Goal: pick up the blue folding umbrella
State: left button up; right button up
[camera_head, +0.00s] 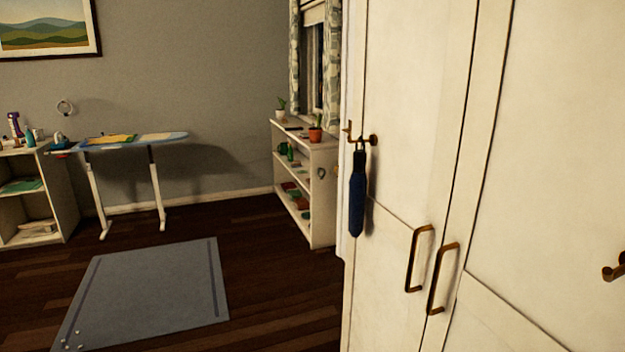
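The blue folding umbrella (357,195) is closed and slim. It hangs upright by a strap from a brass hook (366,139) on the white wardrobe (410,90), right of the middle of the head view. Its lower end hangs free beside the wardrobe panel, left of the door handles. Neither of my grippers shows in the head view.
Brass handles (417,258) stick out of the wardrobe doors, and another hook (615,268) is at the right edge. A low white shelf (322,195) stands behind. An ironing board (160,139) stands at the back left. A grey rug (150,295) lies on open wooden floor.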

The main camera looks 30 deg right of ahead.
aim_at(358, 182)
jog(key=i+j+z, duration=0.1)
jog(key=i+z, duration=0.15)
jog(key=i, duration=0.3)
jog(key=i+j+z, duration=0.15)
jog(key=i+z, duration=0.15)
jog(key=i, duration=0.2)
jog(key=i+j+z, duration=0.25)
jog(key=i, duration=0.25)
